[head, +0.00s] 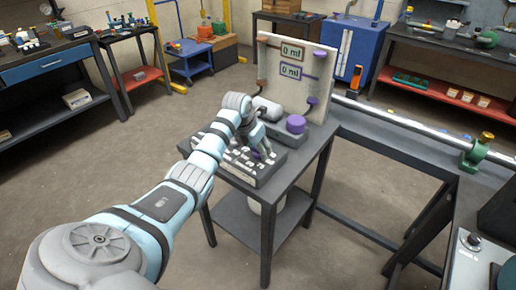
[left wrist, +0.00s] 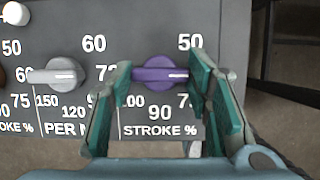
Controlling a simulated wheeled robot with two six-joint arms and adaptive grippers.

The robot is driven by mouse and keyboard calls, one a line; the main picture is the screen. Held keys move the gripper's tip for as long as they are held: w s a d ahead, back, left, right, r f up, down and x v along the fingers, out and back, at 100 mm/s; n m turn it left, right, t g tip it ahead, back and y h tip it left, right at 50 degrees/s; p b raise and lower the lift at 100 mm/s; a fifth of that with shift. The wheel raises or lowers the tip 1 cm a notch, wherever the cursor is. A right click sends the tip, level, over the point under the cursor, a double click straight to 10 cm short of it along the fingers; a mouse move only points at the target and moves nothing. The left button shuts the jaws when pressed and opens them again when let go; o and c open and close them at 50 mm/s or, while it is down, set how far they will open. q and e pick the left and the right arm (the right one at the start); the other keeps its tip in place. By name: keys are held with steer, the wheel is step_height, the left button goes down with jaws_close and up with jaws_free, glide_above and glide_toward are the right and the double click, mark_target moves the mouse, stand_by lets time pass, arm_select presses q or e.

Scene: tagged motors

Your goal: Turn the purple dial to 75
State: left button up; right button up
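The purple dial (left wrist: 160,75) sits on a dark grey control panel (left wrist: 250,20) in the left wrist view. Its bar lies roughly level, with a lighter mark toward its right end. White numbers surround it: 60 at upper left, 50 at upper right, 90 below; those at left are partly covered by a finger. "STROKE %" is printed beneath. My left gripper (left wrist: 163,82) is open, with one green finger on each side of the dial; I cannot tell whether they touch it. In the head view my left gripper (head: 263,150) is over the panel (head: 245,172). My right gripper is not in view.
A grey dial (left wrist: 57,75) stands left of the purple one, close to the left finger. Behind the panel are a purple-capped unit (head: 296,124) and an upright board (head: 318,75) with two "0 ml" displays. All stand on a small grey table (head: 285,175).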

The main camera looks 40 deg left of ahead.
arm_select(q)
steer(key=c, duration=0.3)
steer(key=shift+c, duration=0.2)
steer(key=shift+m+h+b, duration=0.4)
steer(key=shift+m, duration=0.5)
steer(key=shift+a+f+m+h+b, duration=0.1)
steer(key=shift+m+h+b, duration=0.3)
steer(key=shift+m+b, duration=0.6)
steer(key=m+h+b, duration=0.1)
steer(key=m+b, duration=0.1)
steer(key=m, duration=0.1)
steer(key=shift+g, duration=0.3)
steer(key=shift+m+h+b, duration=0.3)
steer(key=shift+m+b, duration=0.7)
steer(key=shift+b, duration=0.15)
steer(key=shift+a+g, duration=0.1)
steer(key=shift+g, duration=0.2)
